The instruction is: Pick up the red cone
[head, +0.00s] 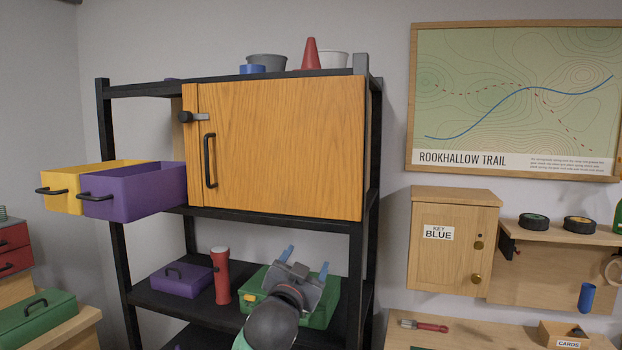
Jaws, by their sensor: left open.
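The red cone (311,54) stands upright on the top of the black shelf unit (362,150), its lower edge hidden behind the shelf's front rail. It is between a grey bowl and a white bowl. My left gripper (305,261) is open, with its two blue-tipped fingers apart and nothing seen between them. It is in front of the lower shelf, far below the cone, and partly covers a green case (319,315). My right gripper is not in view.
A wooden cabinet (280,145) with a closed door fills the shelf below the cone. Yellow (62,179) and purple (135,188) drawers stick out at left. A grey bowl (266,61), blue item (252,69) and white bowl (334,60) flank the cone. A red flashlight (221,280) stands beside the gripper.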

